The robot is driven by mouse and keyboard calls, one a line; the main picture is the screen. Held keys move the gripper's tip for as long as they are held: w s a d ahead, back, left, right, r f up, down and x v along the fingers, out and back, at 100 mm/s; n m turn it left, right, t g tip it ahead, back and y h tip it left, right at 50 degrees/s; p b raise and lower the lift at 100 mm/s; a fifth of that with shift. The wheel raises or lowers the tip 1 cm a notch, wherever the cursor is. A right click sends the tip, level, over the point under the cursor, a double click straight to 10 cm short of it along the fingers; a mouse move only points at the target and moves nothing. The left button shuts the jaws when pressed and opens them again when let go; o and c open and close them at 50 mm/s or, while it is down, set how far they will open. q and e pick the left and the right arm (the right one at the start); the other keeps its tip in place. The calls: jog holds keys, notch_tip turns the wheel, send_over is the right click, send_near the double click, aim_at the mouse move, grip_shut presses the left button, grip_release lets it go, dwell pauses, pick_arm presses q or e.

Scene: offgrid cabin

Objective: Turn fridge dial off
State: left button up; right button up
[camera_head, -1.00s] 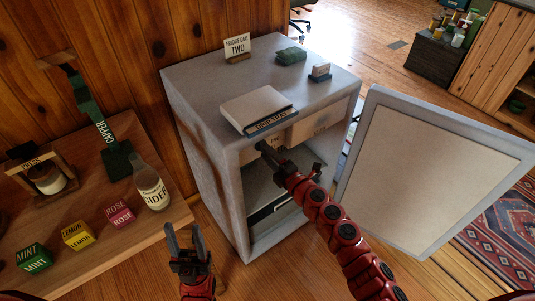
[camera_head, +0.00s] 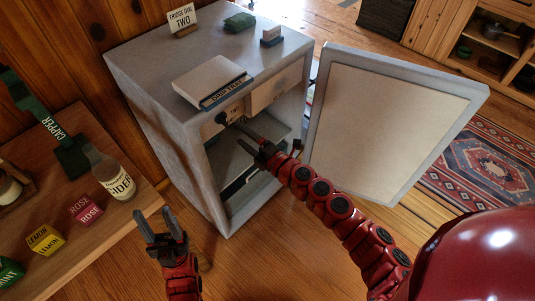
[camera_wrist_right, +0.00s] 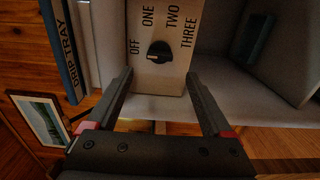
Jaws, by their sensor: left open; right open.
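The fridge (camera_head: 155,95) stands open with its door (camera_head: 390,125) swung to the right. The black fridge dial (camera_head: 221,118) is on the pale panel inside, under the top. My left gripper (camera_head: 160,214) is open and empty, beside the fridge.
On the fridge top are a "FRIDGE DIAL TWO" card (camera_head: 182,19), a drip tray (camera_head: 212,80) and a green item (camera_head: 239,22). A wooden counter (camera_head: 95,235) at left holds a cider bottle (camera_head: 112,177), a capper (camera_head: 65,152) and coloured blocks.

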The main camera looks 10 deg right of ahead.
jog(key=v, duration=1.1)
